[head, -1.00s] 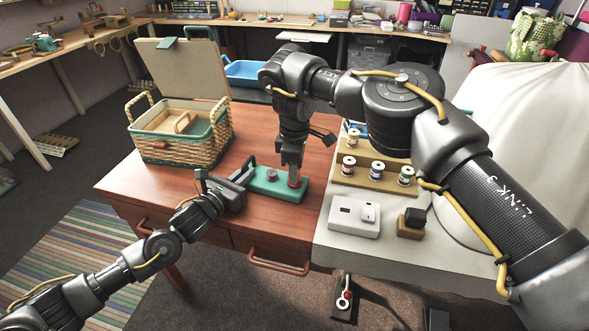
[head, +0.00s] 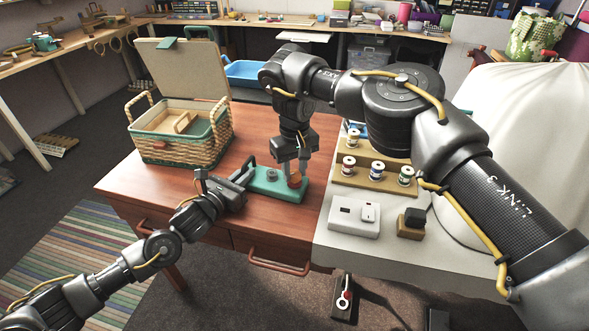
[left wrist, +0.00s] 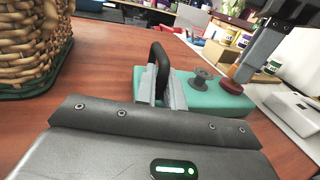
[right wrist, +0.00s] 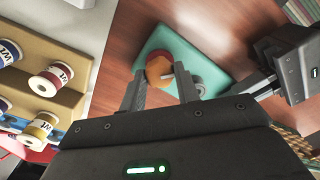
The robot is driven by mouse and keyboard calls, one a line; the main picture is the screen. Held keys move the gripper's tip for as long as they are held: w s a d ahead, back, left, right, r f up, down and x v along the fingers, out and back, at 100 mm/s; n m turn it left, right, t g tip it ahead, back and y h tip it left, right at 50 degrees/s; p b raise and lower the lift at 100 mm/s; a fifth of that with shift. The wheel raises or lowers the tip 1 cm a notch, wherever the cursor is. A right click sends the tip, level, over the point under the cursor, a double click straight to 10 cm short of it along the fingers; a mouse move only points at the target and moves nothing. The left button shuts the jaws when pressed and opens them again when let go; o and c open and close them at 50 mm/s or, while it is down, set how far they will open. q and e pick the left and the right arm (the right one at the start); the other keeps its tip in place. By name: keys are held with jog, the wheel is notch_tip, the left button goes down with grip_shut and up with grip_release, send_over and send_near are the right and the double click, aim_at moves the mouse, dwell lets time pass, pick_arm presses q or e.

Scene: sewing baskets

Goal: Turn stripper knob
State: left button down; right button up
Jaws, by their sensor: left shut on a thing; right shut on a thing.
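The teal stripper (head: 268,192) lies on the wooden table, with a grey round post (head: 271,175) near its middle and an orange-red knob (head: 295,180) at its right end. My left gripper (head: 244,178) is shut on the black handle (left wrist: 157,66) at the stripper's left end. My right gripper (head: 294,171) points down and is shut on the knob. In the right wrist view the knob (right wrist: 160,68) sits between the fingertips, with a small pale mark on its top. The red knob (left wrist: 231,86) also shows in the left wrist view.
An open wicker basket (head: 180,148) stands behind left of the stripper. On the right, a tan rack (head: 376,180) holds several thread spools. A white box (head: 354,218) sits on the cloth-covered table in front of it. The table's front left is clear.

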aim_at(295, 173)
jog(key=m, duration=0.5)
jog(key=shift+m, duration=0.3)
jog(key=m, duration=0.4)
jog(key=shift+m, duration=0.4)
jog(key=o, duration=1)
notch_tip(295, 173, up, 12)
